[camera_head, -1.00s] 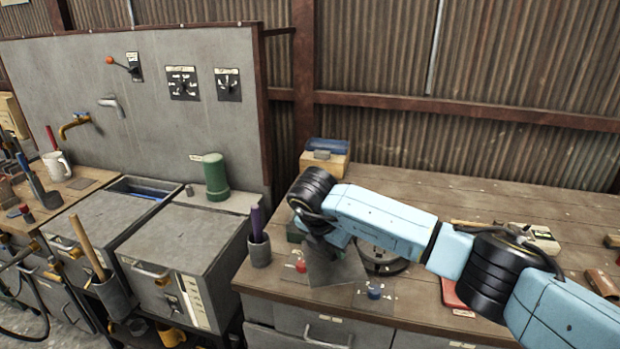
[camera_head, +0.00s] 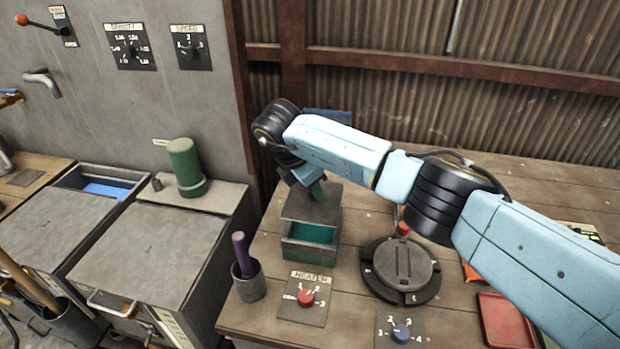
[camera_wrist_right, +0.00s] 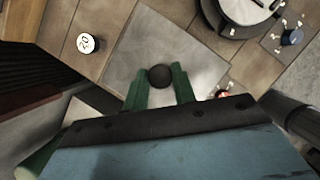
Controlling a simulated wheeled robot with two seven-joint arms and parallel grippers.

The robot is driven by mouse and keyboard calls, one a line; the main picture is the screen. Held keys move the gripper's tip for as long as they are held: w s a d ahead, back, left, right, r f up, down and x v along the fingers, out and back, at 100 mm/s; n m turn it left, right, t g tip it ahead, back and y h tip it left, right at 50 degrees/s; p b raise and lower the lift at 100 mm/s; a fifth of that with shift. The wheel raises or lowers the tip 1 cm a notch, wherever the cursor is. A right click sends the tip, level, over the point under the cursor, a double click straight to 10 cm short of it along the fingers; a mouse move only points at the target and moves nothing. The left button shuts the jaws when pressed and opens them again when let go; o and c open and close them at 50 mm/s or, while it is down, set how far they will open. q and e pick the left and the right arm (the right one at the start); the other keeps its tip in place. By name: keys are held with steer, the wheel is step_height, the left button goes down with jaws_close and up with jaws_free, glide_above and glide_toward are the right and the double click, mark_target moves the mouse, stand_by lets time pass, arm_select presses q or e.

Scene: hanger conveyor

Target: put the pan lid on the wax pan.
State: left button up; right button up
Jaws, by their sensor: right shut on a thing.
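The wax pan (camera_head: 308,256) is a green box with a teal inside, on the wooden bench in the middle of the head view. The pan lid (camera_head: 308,208) is a flat grey plate, nearly level, above the rear part of the pan. The pan's front opening shows below its edge. My right gripper (camera_head: 317,192) is shut on the lid's knob. In the right wrist view, its green fingers (camera_wrist_right: 160,82) close around the dark round knob, with the grey lid (camera_wrist_right: 165,45) spread beneath and the pan hidden. My left gripper is not in view.
A red heater knob (camera_head: 306,298) and a cup with a purple-handled tool (camera_head: 247,280) stand in front of the pan. A round dark device (camera_head: 402,270) is to the right, beside a blue knob (camera_head: 401,333) and red tray (camera_head: 507,320). A green cylinder (camera_head: 187,168) stands left.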

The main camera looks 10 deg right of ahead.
mark_target(310, 201)
steer(key=shift+s+f+b, duration=0.15)
steer(key=shift+f+b, duration=0.25)
steer(key=shift+f, duration=0.25)
step_height(310, 201, down, 2)
steer(key=shift+f+b, duration=0.25)
steer(key=shift+b, duration=0.5)
steer(key=shift+f+b, duration=0.7)
steer(key=shift+f, duration=0.15)
steer(key=shift+f+b, duration=0.75)
steer(key=shift+b, duration=0.1)
stand_by(0.6)
steer(key=o, duration=0.7)
steer(key=shift+o, duration=0.2)
steer(key=o, duration=0.5)
